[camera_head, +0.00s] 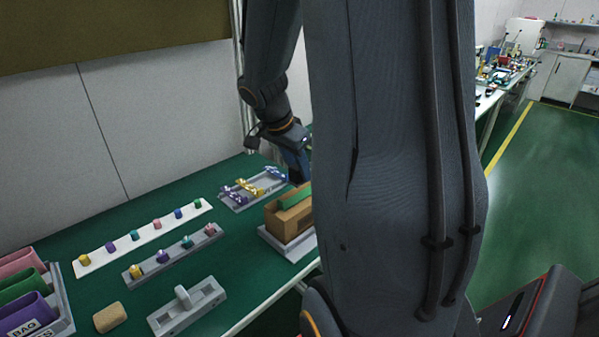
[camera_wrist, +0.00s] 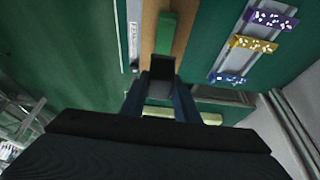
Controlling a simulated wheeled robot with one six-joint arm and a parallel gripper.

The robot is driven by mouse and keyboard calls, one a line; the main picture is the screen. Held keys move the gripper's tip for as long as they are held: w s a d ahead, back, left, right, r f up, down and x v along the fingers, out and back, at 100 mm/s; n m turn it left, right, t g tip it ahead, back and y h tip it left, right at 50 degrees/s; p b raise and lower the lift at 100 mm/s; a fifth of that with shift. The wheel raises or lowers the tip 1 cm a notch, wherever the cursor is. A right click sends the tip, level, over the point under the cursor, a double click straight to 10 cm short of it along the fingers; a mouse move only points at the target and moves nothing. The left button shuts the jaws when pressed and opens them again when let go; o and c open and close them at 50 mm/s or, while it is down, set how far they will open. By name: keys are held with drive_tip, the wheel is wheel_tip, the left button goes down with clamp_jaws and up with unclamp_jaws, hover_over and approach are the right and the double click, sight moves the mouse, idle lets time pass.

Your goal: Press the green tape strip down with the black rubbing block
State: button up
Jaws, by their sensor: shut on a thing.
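A brown cardboard box (camera_head: 290,222) stands on a light grey base (camera_head: 285,244) beside my arm. The green tape strip (camera_head: 295,197) lies along its top, and my arm hides its right part. In the wrist view the strip (camera_wrist: 166,35) runs along the brown top (camera_wrist: 181,32). My gripper (camera_head: 303,178) is just behind the box in the head view, pointing down. In the wrist view its blue fingers are shut on the black rubbing block (camera_wrist: 161,88). The block overlaps the strip's near end in that view; I cannot tell whether they touch.
A grey rack with purple and yellow pieces (camera_head: 253,188) stands left of the box. A white strip (camera_head: 145,235) and a grey rail (camera_head: 172,254) hold small coloured knobs. A grey holder (camera_head: 187,307), a tan block (camera_head: 110,317) and a coloured bin (camera_head: 35,300) are nearer.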

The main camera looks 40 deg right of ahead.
drive_tip(key=shift+r+p, duration=0.4)
drive_tip(key=shift+r, duration=0.55)
